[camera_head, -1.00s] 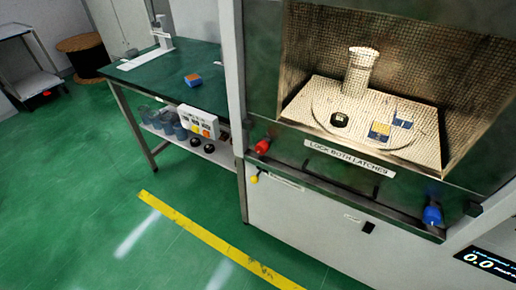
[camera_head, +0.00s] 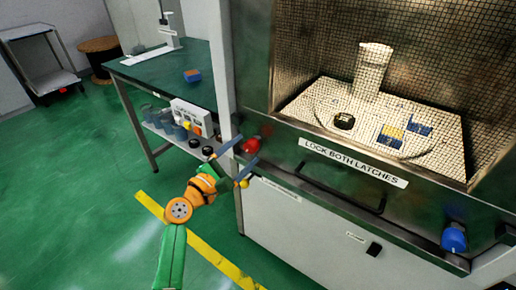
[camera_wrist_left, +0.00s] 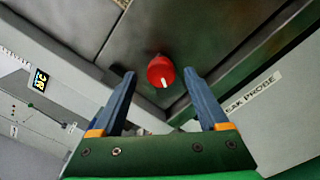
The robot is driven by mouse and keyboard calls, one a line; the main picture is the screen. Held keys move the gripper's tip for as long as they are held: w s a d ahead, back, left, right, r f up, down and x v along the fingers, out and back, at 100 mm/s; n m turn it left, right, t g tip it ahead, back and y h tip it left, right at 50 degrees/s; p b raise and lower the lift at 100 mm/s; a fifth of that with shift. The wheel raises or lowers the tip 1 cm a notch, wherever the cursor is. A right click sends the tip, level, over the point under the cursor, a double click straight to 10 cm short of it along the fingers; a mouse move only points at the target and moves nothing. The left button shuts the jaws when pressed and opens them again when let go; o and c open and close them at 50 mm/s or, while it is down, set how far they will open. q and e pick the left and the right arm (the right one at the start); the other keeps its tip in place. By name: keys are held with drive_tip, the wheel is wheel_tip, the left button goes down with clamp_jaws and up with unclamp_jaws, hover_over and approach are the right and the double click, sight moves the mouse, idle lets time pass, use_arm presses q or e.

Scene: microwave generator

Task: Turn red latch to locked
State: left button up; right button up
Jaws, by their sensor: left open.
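The red latch (camera_head: 251,145) is a round red knob on the lower left corner of the chamber's front frame. In the left wrist view the red latch (camera_wrist_left: 161,72) shows a white mark pointing down in the picture. My left gripper (camera_head: 241,162) is open, with its two blue fingers either side of the latch in the wrist view (camera_wrist_left: 157,76); it is empty and I cannot tell whether the fingertips reach the knob. My right gripper is not in view.
A blue latch (camera_head: 453,238) is at the frame's lower right. A label reading "LOCK BOTH LATCHES" (camera_head: 352,162) sits above a dark handle bar (camera_head: 340,192). A green-topped bench (camera_head: 165,75) stands left.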

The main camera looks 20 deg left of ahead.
sight(248, 148)
use_arm(q)
drive_tip(key=x, duration=0.3)
drive_tip(key=shift+w+d, duration=0.15)
drive_tip(key=shift+w, duration=0.05)
clamp_jaws()
drive_tip(key=shift+m, duration=0.3)
drive_tip(key=m+b, duration=0.1)
drive_tip(key=m, duration=0.3)
drive_tip(key=m+b, duration=0.1)
drive_tip(key=m, duration=0.3)
drive_tip(key=shift+m, duration=0.3)
drive_tip(key=m, duration=0.8)
drive_tip(key=shift+r+m, duration=0.1)
drive_tip(key=shift+m, duration=0.4)
